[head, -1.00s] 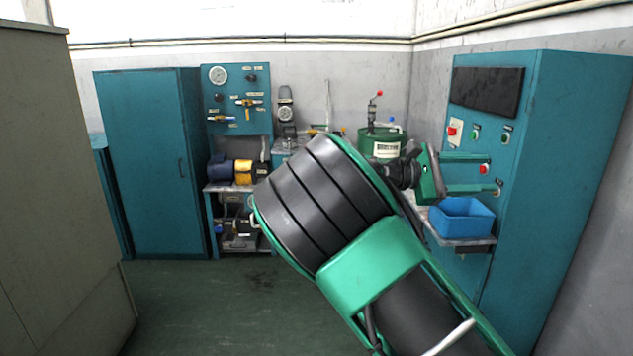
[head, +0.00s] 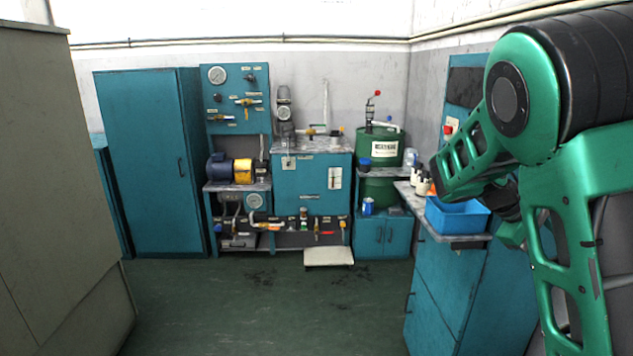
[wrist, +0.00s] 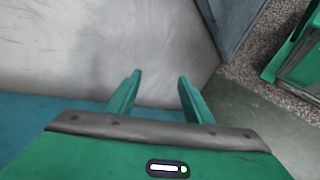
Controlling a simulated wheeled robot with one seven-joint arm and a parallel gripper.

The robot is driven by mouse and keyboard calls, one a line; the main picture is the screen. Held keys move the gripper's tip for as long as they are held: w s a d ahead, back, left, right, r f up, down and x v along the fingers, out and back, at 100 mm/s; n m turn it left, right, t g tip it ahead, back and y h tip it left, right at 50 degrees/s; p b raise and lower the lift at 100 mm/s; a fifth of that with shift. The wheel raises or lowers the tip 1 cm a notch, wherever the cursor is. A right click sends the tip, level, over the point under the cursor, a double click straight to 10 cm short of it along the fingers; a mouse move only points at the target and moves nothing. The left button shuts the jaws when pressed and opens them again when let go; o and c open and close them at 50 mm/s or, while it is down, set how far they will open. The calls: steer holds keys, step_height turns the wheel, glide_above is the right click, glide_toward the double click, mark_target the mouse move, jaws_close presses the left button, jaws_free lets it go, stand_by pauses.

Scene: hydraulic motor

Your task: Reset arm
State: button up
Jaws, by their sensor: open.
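My gripper (wrist: 160,78) shows in the wrist view with its two green fingers apart and nothing between them. It is in front of a pale grey surface, with a teal surface at the lower left. In the head view my green and black arm is folded up at the right side. I cannot make out the fingers there; the arm links seem to hide them.
A blue bin (head: 456,216) sits on a shelf of the teal control cabinet (head: 445,290), close behind my arm. A green drum (head: 380,146), a hydraulic test bench (head: 325,185) and a tall teal cabinet (head: 145,165) stand at the back.

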steer(key=s+a+f+m+y, duration=0.1)
steer(key=s+f+m+y, duration=0.45)
steer(key=s, duration=0.75)
steer(key=s+a+m+t+y, duration=0.2)
steer(key=s+a+m+y, duration=0.2)
steer(key=s+a, duration=0.6)
steer(key=s+m, duration=0.1)
steer(key=s, duration=0.1)
steer(key=shift+s+a+f, duration=0.25)
steer(key=shift+s+a, duration=0.05)
steer(key=shift+y, duration=0.25)
steer(key=shift+w+f, duration=0.25)
steer(key=shift+w, duration=0.35)
